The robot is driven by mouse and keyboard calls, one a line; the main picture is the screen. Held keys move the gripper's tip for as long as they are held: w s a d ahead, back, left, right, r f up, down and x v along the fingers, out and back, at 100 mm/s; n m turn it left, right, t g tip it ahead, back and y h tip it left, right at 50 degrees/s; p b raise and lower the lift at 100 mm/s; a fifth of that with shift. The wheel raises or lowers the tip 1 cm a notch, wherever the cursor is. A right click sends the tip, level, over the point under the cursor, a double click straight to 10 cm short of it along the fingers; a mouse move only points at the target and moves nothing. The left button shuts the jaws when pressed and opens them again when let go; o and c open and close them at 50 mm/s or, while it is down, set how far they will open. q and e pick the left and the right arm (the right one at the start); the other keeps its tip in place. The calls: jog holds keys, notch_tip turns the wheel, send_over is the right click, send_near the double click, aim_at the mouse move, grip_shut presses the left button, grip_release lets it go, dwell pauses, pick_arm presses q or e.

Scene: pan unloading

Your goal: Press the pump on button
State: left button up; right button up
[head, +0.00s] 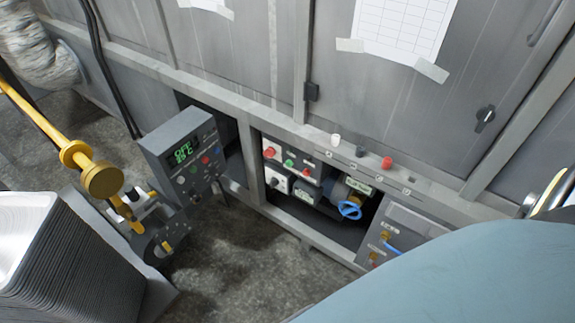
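A grey control box (184,150) stands left of centre with a green lit display (183,152); its text is too small to read surely. Small round buttons, including green and red ones, sit on its face. In the open cabinet bay to its right, a light panel (291,160) carries a red button (270,152), a green button (289,163) and another red button (306,170). The labels are too small to read, so I cannot tell which button is the pump on button. I make out neither of my grippers in the head view.
A blue hand wheel (349,210) sits in the bay. A yellow rod (38,122) with a round knob (101,180) comes in from the left. A large blue-grey rounded shape (470,275) covers the lower right. Floor (250,270) below the bay is clear.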

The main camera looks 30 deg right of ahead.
jog(key=shift+c, duration=0.3)
grip_shut()
dwell(1.3)
